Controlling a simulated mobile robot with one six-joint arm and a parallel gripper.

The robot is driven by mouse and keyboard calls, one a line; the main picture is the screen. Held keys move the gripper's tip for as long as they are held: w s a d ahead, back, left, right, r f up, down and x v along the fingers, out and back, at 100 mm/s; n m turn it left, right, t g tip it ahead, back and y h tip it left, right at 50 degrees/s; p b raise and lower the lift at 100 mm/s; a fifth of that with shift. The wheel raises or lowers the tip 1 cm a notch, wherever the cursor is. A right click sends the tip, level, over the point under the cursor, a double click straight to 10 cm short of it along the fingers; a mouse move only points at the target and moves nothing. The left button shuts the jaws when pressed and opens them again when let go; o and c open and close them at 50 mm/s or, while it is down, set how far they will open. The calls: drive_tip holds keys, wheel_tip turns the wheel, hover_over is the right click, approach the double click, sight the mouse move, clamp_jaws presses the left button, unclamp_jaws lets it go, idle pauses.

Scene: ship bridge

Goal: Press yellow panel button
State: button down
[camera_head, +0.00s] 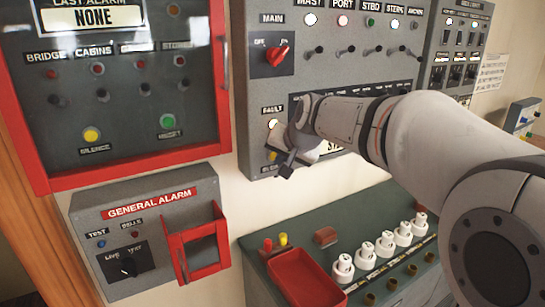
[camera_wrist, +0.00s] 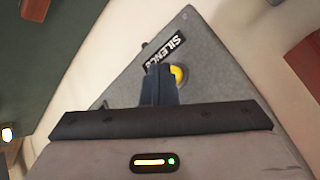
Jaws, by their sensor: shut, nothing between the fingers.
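A round yellow button (camera_wrist: 179,75) shows in the wrist view beside a black SILENCE label (camera_wrist: 165,51) on a grey panel corner. My gripper (camera_wrist: 158,72) is shut and empty; its fingertips cover the left part of this button, and I cannot tell whether they touch it. In the head view my gripper (camera_head: 283,170) is at the lower left corner of the grey middle panel (camera_head: 258,100), and my arm hides much of that area. Another yellow button (camera_head: 91,135), labelled SILENCE, is inside the red-framed alarm panel at left.
The red-framed panel's clear cover (camera_head: 185,155) appears closed. A GENERAL ALARM box (camera_head: 150,225) with a red hinged guard (camera_head: 197,240) is below it. A green-grey console (camera_head: 330,225) stands under the middle panel, with a red tray (camera_head: 305,278) and several white knobs.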

drive_tip(key=shift+w+a, duration=0.25)
drive_tip(key=shift+w, duration=0.15)
idle(0.8)
drive_tip(key=shift+s, duration=0.1)
drive_tip(key=shift+s+d+b, duration=0.35)
drive_tip(key=shift+s+d, duration=0.1)
drive_tip(key=shift+s, duration=0.15)
drive_tip(key=s+d+b, duration=0.1)
drive_tip(key=s, duration=0.1)
drive_tip(key=s+d+b, duration=0.1)
drive_tip(key=s+d, duration=0.1)
drive_tip(key=shift+s, duration=0.1)
idle(0.5)
drive_tip(key=shift+a, duration=0.1)
idle(0.3)
